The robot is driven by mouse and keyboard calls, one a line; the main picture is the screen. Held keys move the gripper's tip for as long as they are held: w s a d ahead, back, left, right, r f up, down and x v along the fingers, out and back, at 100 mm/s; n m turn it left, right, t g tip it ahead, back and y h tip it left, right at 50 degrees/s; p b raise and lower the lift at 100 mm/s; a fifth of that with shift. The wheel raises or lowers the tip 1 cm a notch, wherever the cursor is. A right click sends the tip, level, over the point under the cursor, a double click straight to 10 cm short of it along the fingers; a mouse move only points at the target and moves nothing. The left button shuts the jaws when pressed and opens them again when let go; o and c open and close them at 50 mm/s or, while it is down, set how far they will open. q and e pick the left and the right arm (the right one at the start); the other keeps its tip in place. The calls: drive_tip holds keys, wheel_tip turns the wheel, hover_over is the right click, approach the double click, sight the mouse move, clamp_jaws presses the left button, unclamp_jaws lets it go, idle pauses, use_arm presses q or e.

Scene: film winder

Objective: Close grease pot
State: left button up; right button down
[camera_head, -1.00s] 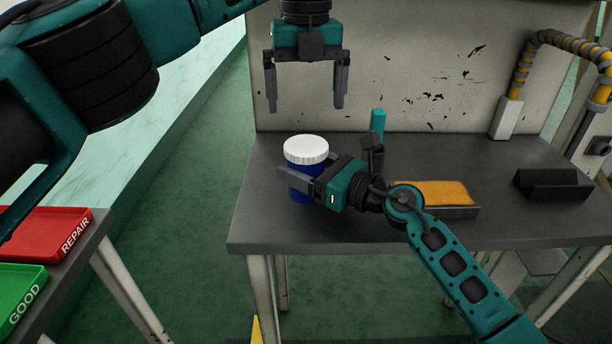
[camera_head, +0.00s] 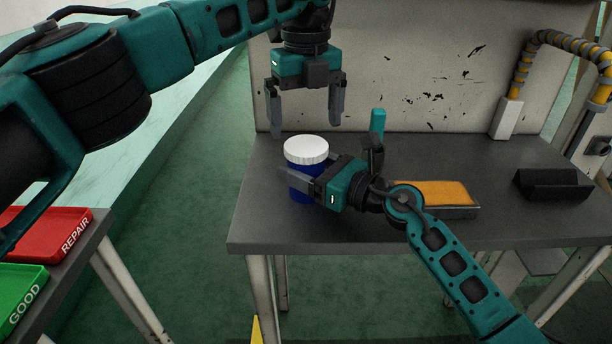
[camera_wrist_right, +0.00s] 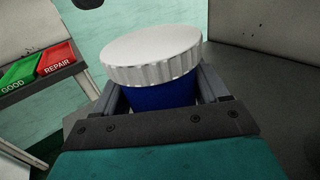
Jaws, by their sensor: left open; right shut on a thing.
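The grease pot (camera_head: 301,194) is a blue jar standing on the grey workbench, near its left end. Its white ribbed lid (camera_head: 306,150) sits on top. In the right wrist view the lid (camera_wrist_right: 152,55) looks slightly tilted over the blue body (camera_wrist_right: 160,96); I cannot tell whether it is screwed tight. My right gripper (camera_head: 298,184) is shut on the pot's body, below the lid, with a finger on each side. My left gripper (camera_head: 307,132) is open and empty, pointing down above the lid, its fingertips spread wider than the lid and apart from it.
An orange sponge-like pad in a tray (camera_head: 436,194) lies right of my right wrist. A teal upright object (camera_head: 377,124) stands behind it. A black holder (camera_head: 552,185) is at the right. Red (camera_head: 48,231) and green (camera_head: 20,290) trays stand on a separate table at left.

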sight(306, 145)
use_arm(q)
drive_tip(key=shift+f, duration=2.15)
drive_tip(key=c, duration=1.1)
drive_tip(key=shift+o, duration=0.2)
drive_tip(key=m, duration=2.1)
drive_tip(key=o, duration=1.1)
drive_tip(key=shift+c, duration=0.2)
